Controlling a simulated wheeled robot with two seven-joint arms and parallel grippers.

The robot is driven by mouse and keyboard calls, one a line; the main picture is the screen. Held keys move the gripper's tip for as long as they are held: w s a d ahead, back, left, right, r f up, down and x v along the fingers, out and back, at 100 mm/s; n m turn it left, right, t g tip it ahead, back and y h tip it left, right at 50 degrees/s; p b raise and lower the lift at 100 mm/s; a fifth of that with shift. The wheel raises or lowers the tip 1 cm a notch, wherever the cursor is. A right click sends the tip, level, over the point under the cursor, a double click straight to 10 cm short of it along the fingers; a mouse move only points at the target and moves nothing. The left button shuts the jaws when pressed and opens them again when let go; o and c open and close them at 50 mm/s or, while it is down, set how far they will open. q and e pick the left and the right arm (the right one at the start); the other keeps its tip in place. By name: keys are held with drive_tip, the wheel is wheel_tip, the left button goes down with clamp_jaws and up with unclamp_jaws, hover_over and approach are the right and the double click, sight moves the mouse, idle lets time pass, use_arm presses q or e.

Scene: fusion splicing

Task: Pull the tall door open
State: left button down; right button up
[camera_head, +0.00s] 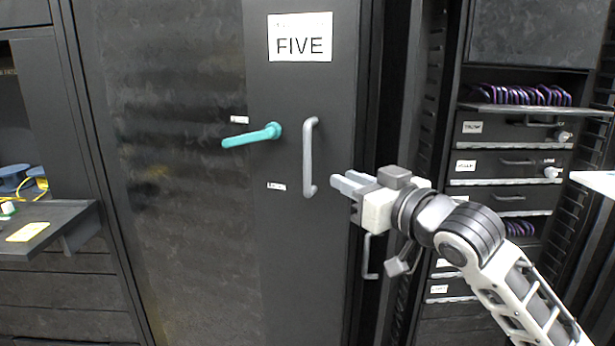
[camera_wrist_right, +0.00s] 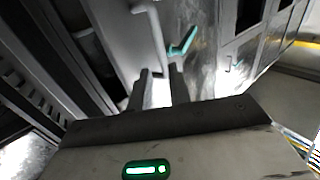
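The tall dark door (camera_head: 200,230) carries a "FIVE" sign (camera_head: 300,37) and looks closed. A grey vertical pull handle (camera_head: 309,158) is on its right side, with a teal lever (camera_head: 252,136) to the left, tilted slightly. My right gripper (camera_head: 340,186) is just right of the pull handle's lower end and appears apart from it. In the right wrist view, its two fingers (camera_wrist_right: 159,78) are apart with nothing between them; the pull handle (camera_wrist_right: 153,25) and teal lever (camera_wrist_right: 183,44) lie beyond the tips. My left gripper is not in view.
A rack with labelled drawers (camera_head: 500,165) and coiled purple cables (camera_head: 515,95) stands to the right. A dark shelf (camera_head: 60,218) with a yellow item (camera_head: 28,232) juts out at the left. The space before the door's middle looks clear.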

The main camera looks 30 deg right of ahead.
sight(309, 162)
drive_tip(key=w, duration=0.4)
drive_tip(key=w+p, duration=0.1)
drive_tip(key=w, duration=0.3)
drive_tip(key=w+p, duration=0.1)
drive_tip(key=w, duration=0.3)
drive_tip(key=shift+a+r, duration=0.1)
drive_tip(key=shift+a, duration=0.2)
clamp_jaws()
